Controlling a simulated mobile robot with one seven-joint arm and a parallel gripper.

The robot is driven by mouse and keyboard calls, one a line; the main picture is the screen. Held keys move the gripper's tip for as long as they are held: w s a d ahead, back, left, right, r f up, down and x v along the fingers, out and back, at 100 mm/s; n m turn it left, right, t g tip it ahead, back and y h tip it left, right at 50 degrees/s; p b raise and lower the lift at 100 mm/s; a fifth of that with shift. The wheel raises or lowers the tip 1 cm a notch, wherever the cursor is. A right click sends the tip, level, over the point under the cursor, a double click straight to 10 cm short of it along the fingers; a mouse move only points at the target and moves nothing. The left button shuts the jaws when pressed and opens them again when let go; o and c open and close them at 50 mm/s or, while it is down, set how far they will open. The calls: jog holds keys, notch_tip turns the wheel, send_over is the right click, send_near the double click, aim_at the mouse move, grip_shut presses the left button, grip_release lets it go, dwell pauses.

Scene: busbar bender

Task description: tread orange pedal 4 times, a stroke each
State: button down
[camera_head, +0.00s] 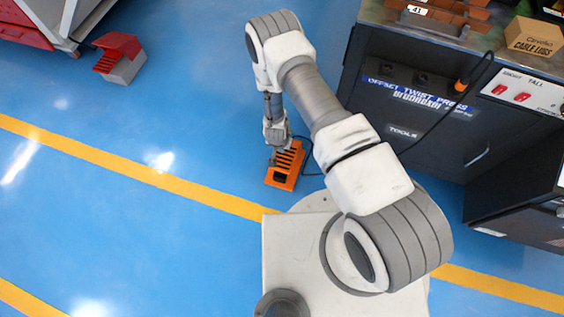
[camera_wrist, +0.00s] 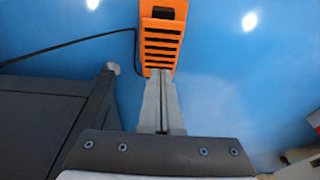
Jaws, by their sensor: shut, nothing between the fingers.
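The orange pedal (camera_head: 285,167) stands on the blue floor below the dark cabinet, with dark slots across its top. In the wrist view the orange pedal (camera_wrist: 162,38) lies straight ahead of my fingers. My gripper (camera_head: 273,150) is over the pedal's far end in the head view, pointing down. In the wrist view the fingertips of my gripper (camera_wrist: 160,72) are together and empty, and overlap the pedal's near edge. I cannot tell whether they touch the pedal or hover just above it. The pedal's far end is partly hidden by my gripper in the head view.
A dark cabinet (camera_head: 430,120) labelled offset twist press stands close to the right of the pedal. A black cable (camera_wrist: 70,45) runs from the pedal. A red and grey pedal (camera_head: 120,58) sits at the upper left. Open blue floor (camera_head: 180,100) lies left of the orange pedal.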

aim_at(283, 164)
dwell(0.3)
jog(key=f+b, duration=0.2)
jog(key=f, duration=0.2)
jog(key=w+f+b, duration=0.1)
jog(key=f, duration=0.3)
jog(key=f+b, duration=0.2)
jog(key=f, duration=0.2)
jog(key=shift+w+d+f+b, duration=0.15)
jog(key=shift+d+f+b, duration=0.1)
jog(key=shift+f+b, duration=0.1)
jog(key=shift+f, duration=0.5)
